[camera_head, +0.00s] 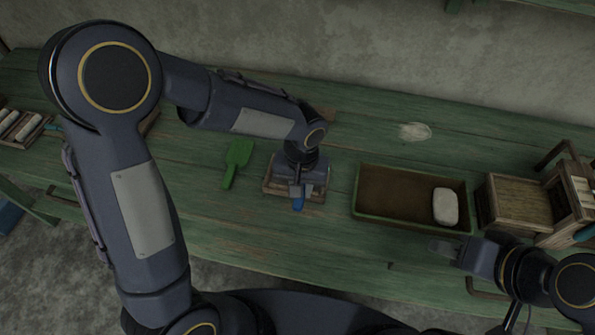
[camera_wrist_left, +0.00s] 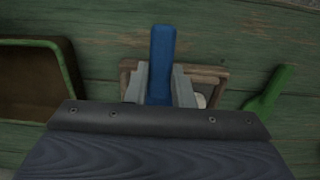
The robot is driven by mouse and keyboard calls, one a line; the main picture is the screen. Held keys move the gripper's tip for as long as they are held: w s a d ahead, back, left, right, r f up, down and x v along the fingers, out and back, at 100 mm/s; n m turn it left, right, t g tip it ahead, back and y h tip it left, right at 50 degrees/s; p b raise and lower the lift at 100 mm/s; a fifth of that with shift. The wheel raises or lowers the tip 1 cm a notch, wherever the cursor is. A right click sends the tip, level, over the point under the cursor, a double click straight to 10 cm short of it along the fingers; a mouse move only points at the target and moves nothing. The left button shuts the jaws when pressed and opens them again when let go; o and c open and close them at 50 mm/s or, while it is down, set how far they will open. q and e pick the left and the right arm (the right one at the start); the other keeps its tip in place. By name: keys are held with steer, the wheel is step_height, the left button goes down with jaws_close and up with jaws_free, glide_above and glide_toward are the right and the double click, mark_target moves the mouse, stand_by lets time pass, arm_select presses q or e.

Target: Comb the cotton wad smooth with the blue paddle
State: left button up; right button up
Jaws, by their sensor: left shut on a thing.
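The blue paddle (camera_head: 298,203) is in my left gripper (camera_head: 301,189), over a small wooden frame (camera_head: 318,197) on the green table. In the left wrist view the jaws (camera_wrist_left: 161,88) are shut on the blue handle (camera_wrist_left: 162,50). The paddle's other end is hidden behind the gripper. A sliver of white, perhaps the cotton wad (camera_wrist_left: 201,100), shows beside the jaws, inside the wooden frame (camera_wrist_left: 209,76). Most of it is hidden. My right gripper (camera_head: 443,247) is near the table's front edge, with nothing visible in it; its opening is unclear.
A green paddle (camera_head: 238,162) lies left of the frame. A green-rimmed tray (camera_head: 357,196) to the right holds a white block (camera_head: 445,207). A pale fluffy patch (camera_head: 414,131) lies behind the tray. Wooden boxes (camera_head: 517,203) stand at the right.

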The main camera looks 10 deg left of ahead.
arm_select(q)
steer(key=shift+s+d+f, duration=0.1)
steer(key=shift+d, duration=0.25)
steer(key=shift+a, duration=0.1)
steer(key=shift+a, duration=2.5)
steer(key=shift+d, duration=0.1)
steer(key=shift+d+b, duration=0.35)
steer(key=shift+d, duration=2.1)
